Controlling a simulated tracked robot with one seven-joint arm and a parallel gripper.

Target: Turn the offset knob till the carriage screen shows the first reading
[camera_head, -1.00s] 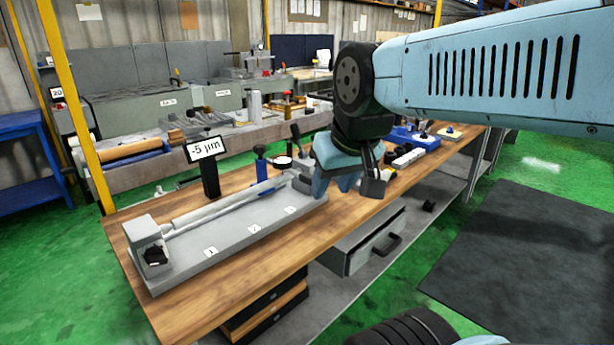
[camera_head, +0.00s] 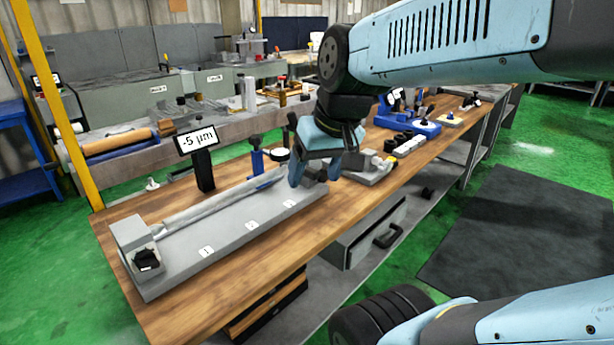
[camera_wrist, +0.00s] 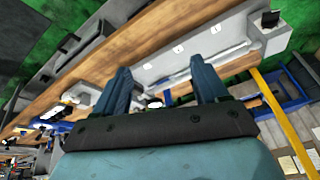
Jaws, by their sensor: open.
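The carriage screen (camera_head: 197,140) stands on a black post behind the long grey bed and reads "-5 µm". A long pale bar (camera_head: 215,207) lies along the grey bed (camera_head: 190,262), which carries small numbered white labels. A dark knob-like part (camera_head: 146,259) is on the left end block. A blue stand with a black top (camera_head: 256,142) and a round white-faced part (camera_head: 279,155) sit behind the right end. I cannot tell which part is the offset knob. My gripper (camera_head: 315,176) is open over the bed's right end; its spread fingers also show in the wrist view (camera_wrist: 162,68).
The wooden bench top (camera_head: 290,243) is clear in front of the bed. A grey drawer (camera_head: 365,232) hangs below it. Blue fixtures (camera_head: 405,118) and small parts stand farther right along the bench. A yellow post (camera_head: 65,120) rises at the left.

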